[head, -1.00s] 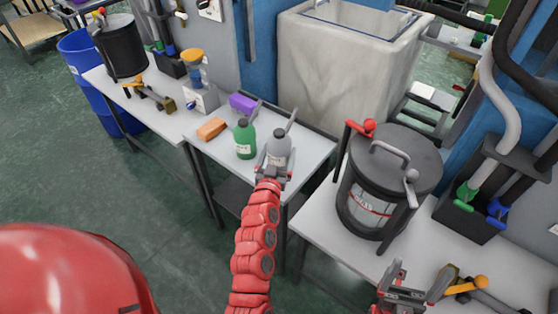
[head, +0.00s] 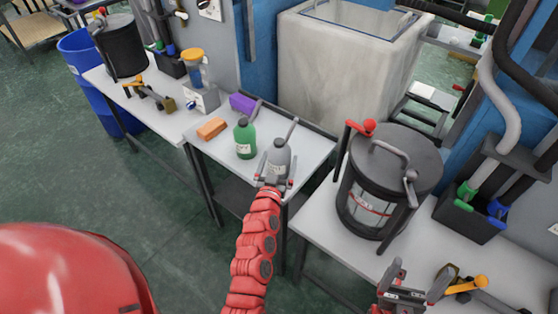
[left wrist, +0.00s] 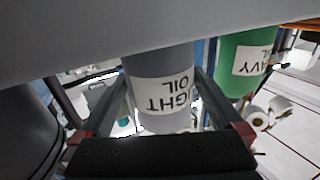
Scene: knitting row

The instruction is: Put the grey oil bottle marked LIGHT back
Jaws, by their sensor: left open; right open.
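The grey oil bottle (head: 279,160) stands upright near the front of the small table, right of a green bottle (head: 245,140). My left gripper (head: 274,184) is open at its near side. In the left wrist view the grey bottle (left wrist: 160,85) shows upside down, its label ending in "IGHT OIL", with the open fingers (left wrist: 165,112) on either side of it. The green bottle (left wrist: 248,65) there has a label partly reading "AVY". My right gripper (head: 405,285) is open and empty at the lower right, above the right bench.
The small table (head: 207,158) also holds an orange block (head: 212,129) and a purple block (head: 243,102). A black-lidded pot (head: 385,190) stands on the right bench. A large pale bin (head: 335,65) stands behind. The table's front left corner is clear.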

